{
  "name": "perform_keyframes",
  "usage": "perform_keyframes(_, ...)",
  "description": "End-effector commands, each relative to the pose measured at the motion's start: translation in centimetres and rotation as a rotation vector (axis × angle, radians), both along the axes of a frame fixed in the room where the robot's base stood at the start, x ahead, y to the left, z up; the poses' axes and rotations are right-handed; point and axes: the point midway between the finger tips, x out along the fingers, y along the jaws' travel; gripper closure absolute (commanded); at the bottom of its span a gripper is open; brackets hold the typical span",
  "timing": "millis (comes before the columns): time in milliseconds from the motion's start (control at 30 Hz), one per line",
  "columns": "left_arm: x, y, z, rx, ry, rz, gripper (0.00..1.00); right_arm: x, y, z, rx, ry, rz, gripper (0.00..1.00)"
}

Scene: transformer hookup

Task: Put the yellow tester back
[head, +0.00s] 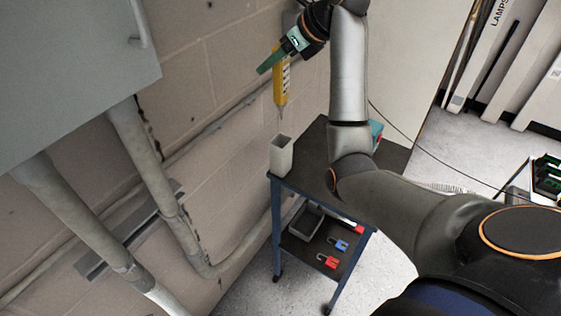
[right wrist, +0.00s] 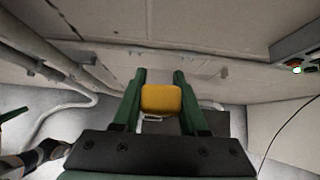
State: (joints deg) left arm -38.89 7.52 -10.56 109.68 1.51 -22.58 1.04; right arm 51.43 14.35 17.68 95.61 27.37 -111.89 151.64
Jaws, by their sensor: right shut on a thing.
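The yellow tester (head: 281,84) hangs upright from my right gripper (head: 268,62), its thin tip pointing down. The tip is above the open-topped grey holder (head: 281,157), with a small gap between them in the head view. The holder stands at the left corner of the cart's dark top. In the right wrist view, the green fingers of my right gripper (right wrist: 160,98) are closed on both sides of the yellow tester's end (right wrist: 161,99).
The cart (head: 311,160) has a blue frame and a lower shelf with a grey bin (head: 305,222) and red and blue padlocks (head: 328,262). A teal item (head: 376,130) is at the top's right side. Conduits (head: 140,150) and a grey cabinet (head: 75,60) are on the left wall.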

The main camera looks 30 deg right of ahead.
Motion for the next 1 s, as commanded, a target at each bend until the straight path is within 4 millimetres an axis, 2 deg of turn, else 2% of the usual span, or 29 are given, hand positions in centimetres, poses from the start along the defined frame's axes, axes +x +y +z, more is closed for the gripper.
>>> perform_keyframes(67,0.0,0.0,0.1,0.0,0.0,0.0,1.0,-0.1,-0.1,-0.3,0.019,-0.001,-0.009,1.0)
perform_keyframes(133,0.0,0.0,0.1,0.0,0.0,0.0,1.0,-0.1,-0.1,-1.7,0.022,0.001,-0.012,1.0)
perform_keyframes(500,0.0,0.0,0.1,0.0,0.0,0.0,1.0,-0.1,0.0,-11.2,0.019,0.0,-0.011,1.0)
perform_keyframes(600,0.0,0.0,0.1,0.0,0.0,0.0,1.0,-0.1,0.0,-12.7,0.019,-0.002,-0.011,1.0)
perform_keyframes(767,0.0,0.0,0.1,0.0,0.0,0.0,1.0,0.0,0.0,-13.9,0.018,-0.003,-0.01,1.0)
perform_keyframes(1000,0.0,0.0,0.2,0.0,0.0,0.0,1.0,-0.1,0.0,-17.0,0.02,-0.003,-0.01,1.0)
